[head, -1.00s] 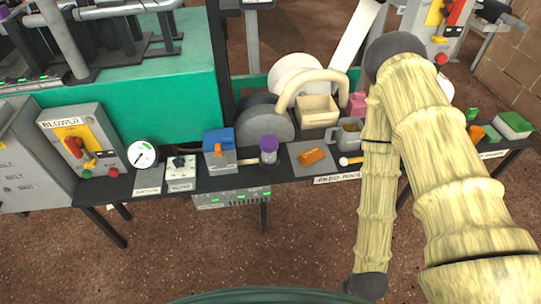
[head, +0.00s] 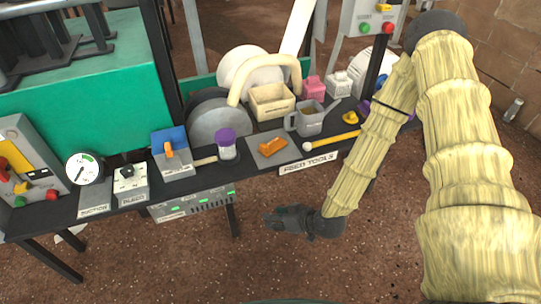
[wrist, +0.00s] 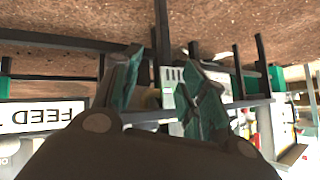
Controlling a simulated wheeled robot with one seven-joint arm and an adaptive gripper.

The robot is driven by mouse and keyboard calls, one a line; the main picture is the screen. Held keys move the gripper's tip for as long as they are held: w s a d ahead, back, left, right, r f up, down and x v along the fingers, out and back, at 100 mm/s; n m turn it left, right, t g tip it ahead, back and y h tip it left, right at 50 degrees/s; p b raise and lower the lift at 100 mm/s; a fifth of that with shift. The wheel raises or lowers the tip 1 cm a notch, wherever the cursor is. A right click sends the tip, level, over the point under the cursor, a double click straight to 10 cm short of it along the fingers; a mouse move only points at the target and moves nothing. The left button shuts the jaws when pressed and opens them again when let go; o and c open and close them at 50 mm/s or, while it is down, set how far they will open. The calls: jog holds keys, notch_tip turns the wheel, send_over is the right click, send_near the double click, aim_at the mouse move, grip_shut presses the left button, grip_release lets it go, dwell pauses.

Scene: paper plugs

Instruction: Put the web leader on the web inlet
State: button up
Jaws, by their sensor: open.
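No part is labelled web leader or web inlet, so I cannot tell for sure which they are. An orange piece (head: 272,146) lies on a grey pad (head: 262,158) above the FEED TOOLS label. A grey block with a blue top (head: 171,153) and an orange tab stands left of it on the bench. My gripper (head: 270,222) is in front of and below the bench edge, pointing left, apart from both. In the wrist view its two greenish fingers (wrist: 160,80) are spread with nothing between them.
The narrow dark bench (head: 245,172) also holds a purple-capped jar (head: 227,144), a grey mug (head: 310,118), a tan box (head: 271,101) and a yellow-handled tool (head: 336,141). A dial gauge (head: 84,169) stands at left. The floor before the bench is open.

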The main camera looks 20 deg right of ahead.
jog(key=w+d+r+n+t+y+b, duration=0.1)
jog(key=w+d+r+t+b, duration=0.25)
jog(key=w, duration=0.45)
jog(key=n+t+b, duration=0.2)
jog(key=t+b, duration=0.2)
jog(key=t, duration=0.1)
send_near(267, 148)
jog(key=shift+m+y, duration=0.3)
jog(key=shift+y, duration=0.1)
jog(key=shift+d+b+x, duration=0.2)
jog(key=shift+b+x, duration=0.3)
jog(key=shift+x, duration=0.85)
jog(key=shift+d+b+x, duration=0.2)
jog(key=shift+b+x, duration=0.3)
jog(key=shift+x, duration=0.85)
jog(key=shift+b+x, duration=0.5)
jog(key=shift+x, duration=0.25)
jog(key=b+x, duration=0.2)
jog(key=x, duration=0.1)
jog(key=shift+a+f, duration=0.15)
jog(key=shift+f, duration=0.1)
jog(key=shift+w+a+r, duration=0.15)
jog(key=shift+w, duration=0.25)
grip_shut()
